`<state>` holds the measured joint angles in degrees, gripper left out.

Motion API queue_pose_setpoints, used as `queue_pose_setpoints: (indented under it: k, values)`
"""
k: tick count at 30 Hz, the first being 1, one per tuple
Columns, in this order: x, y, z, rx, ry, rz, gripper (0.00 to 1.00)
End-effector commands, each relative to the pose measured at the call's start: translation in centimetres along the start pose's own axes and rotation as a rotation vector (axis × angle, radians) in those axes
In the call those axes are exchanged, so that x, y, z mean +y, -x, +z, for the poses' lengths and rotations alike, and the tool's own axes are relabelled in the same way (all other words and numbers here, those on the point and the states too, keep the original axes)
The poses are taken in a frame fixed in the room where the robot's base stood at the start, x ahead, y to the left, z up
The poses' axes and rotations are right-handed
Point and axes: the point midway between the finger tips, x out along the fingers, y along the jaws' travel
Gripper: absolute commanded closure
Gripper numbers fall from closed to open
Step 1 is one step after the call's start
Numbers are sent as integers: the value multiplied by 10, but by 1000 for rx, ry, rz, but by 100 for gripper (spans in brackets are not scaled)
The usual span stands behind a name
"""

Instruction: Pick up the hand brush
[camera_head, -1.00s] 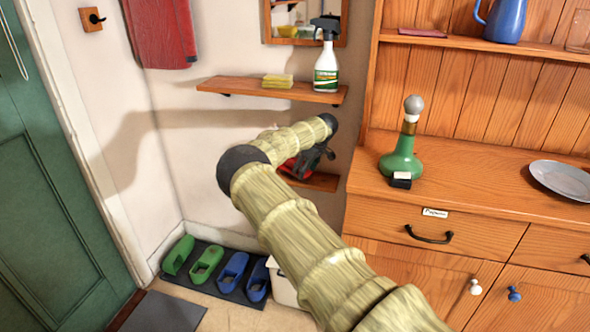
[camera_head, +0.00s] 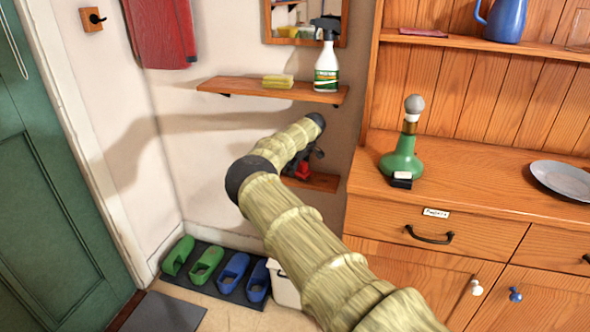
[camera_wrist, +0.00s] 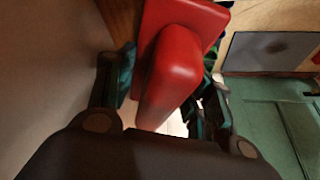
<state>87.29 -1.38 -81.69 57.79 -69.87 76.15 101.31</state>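The red thing, seemingly the hand brush (camera_head: 303,171), shows as a small patch at the lower wooden shelf, mostly hidden behind my arm and gripper. In the wrist view its rounded red handle (camera_wrist: 172,75) fills the middle, with a flat red part behind it; no bristles can be made out. My gripper (camera_wrist: 170,112) has one finger on each side of the handle. The fingers stand wide apart and look open, with narrow gaps; contact is hard to judge. In the head view my gripper (camera_head: 312,158) is small and dark, just above the lower shelf.
The lower shelf (camera_head: 325,183) is close under my gripper. An upper shelf (camera_head: 240,88) above it holds a spray bottle (camera_head: 326,65) and yellow sponges (camera_head: 277,82). The wooden dresser (camera_head: 450,190) stands close on the right. Clogs (camera_head: 206,266) stand on the floor below.

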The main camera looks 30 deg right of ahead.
Motion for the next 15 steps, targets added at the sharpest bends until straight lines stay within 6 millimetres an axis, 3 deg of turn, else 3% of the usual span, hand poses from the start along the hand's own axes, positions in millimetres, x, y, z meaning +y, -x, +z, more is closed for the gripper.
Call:
queue_pose_setpoints:
  k: [10, 15]
  values:
    - [0, 2, -1, 0, 0, 0, 75]
    - [0, 14, -6, 3, 0, 0, 75]
